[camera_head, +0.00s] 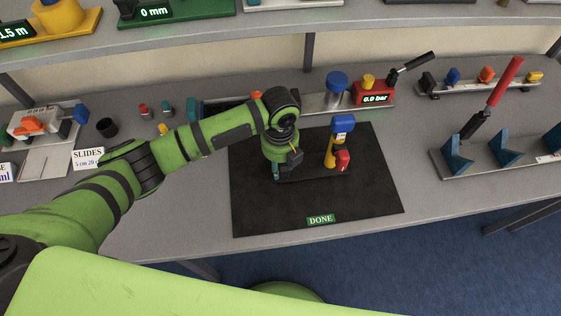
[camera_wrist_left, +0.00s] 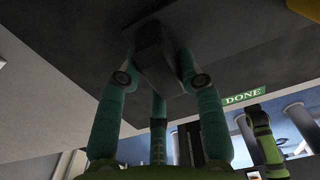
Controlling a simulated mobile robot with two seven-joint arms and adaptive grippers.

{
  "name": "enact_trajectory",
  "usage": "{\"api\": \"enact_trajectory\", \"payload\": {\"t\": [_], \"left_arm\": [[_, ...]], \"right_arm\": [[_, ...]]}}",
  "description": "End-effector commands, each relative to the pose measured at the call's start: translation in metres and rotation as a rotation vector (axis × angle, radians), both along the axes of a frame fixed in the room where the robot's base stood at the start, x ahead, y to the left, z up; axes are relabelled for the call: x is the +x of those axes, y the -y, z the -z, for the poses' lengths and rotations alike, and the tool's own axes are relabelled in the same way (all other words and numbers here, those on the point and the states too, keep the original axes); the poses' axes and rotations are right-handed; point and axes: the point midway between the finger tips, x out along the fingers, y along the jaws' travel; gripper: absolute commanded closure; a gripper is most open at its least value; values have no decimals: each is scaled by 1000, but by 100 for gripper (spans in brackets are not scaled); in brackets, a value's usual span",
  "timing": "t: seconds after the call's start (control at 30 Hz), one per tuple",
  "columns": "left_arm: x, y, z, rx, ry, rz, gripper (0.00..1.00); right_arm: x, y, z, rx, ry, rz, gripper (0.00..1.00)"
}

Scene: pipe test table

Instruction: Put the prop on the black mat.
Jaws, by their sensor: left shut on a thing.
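The prop has a yellow post with a blue head (camera_head: 342,124), a red part (camera_head: 342,160) on its side and a dark base. It stands upright over the black mat (camera_head: 360,212), which has a green DONE label. I cannot tell whether its base touches the mat. My left gripper (camera_head: 277,174) points down at the left end of the base. In the left wrist view its teal fingers (camera_wrist_left: 158,85) are closed around a dark block (camera_wrist_left: 155,52), which seems to be part of the prop; a yellow piece shows at the top right corner. My right gripper is not in view.
Behind the mat stand a red gauge box (camera_head: 374,95) and a blue-capped cylinder (camera_head: 336,84). A rack with blue brackets and a red lever (camera_head: 505,80) is at the right. Small coloured parts and a SLIDES card (camera_head: 88,158) are at the left. The mat's front is clear.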

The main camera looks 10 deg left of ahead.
Motion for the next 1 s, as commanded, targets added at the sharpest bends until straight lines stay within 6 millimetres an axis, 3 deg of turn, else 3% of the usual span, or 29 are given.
{"api": "enact_trajectory", "payload": {"t": [0.4,0.43,0.5,0.83,1.0], "left_arm": [[1,1,9,-4,3,1,100],[0,1,10,-2,2,1,59],[0,1,9,-2,2,1,39],[0,1,8,-3,2,1,39],[2,1,-8,-3,6,0,39]], "right_arm": [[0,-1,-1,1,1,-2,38],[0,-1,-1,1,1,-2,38],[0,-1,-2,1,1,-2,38],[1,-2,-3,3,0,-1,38],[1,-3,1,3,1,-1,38]]}}
